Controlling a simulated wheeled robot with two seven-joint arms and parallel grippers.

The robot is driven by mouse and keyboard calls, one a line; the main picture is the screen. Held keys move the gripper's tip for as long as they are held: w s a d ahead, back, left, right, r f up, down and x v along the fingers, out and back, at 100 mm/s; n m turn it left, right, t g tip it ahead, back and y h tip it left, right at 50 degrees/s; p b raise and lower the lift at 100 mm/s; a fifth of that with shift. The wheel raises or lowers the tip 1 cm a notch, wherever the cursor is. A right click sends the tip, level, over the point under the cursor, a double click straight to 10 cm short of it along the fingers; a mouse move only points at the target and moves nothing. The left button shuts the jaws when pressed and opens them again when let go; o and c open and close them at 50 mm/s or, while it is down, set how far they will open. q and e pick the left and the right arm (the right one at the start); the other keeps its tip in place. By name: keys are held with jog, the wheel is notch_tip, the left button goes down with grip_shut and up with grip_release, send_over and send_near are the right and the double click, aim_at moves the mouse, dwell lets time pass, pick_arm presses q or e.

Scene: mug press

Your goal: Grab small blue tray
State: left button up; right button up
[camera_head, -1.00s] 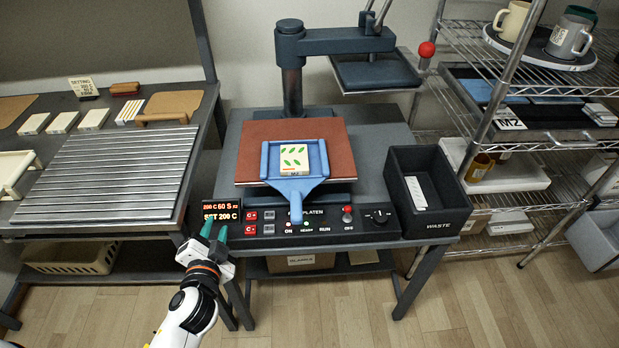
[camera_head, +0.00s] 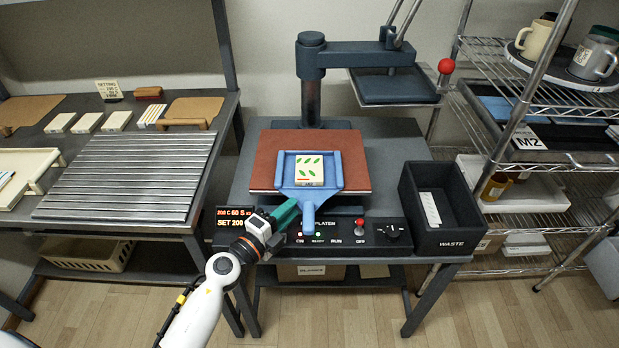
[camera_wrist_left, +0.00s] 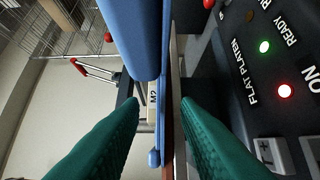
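The small blue tray (camera_head: 312,194) lies on the brown-red pad of the press, with its handle pointing toward the front edge. A white tile with green leaf marks (camera_head: 309,167) sits in it. In the left wrist view the tray (camera_wrist_left: 134,38) fills the upper middle, close to the camera. My left gripper (camera_head: 290,212) is just left of the tray's handle, low over the control panel. Its green fingers (camera_wrist_left: 161,103) are open, with the tray's blue part ahead of and between the tips. I see no grip on it. My right gripper is not in view.
The press arm (camera_head: 365,54) stands behind the pad with its upper plate swung to the right. A black waste bin (camera_head: 446,236) stands to the right of the panel. A ribbed metal rack (camera_head: 130,180) is on the left table. Wire shelves (camera_head: 510,120) stand at right.

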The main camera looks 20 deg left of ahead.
aim_at(309, 187)
pick_arm(q)
jog(key=x, duration=0.5)
jog(key=shift+w+d+f+b, duration=0.2)
jog(key=shift+w+b, duration=0.1)
jog(key=shift+w, duration=0.05)
jog(key=shift+s+r, duration=0.1)
grip_shut()
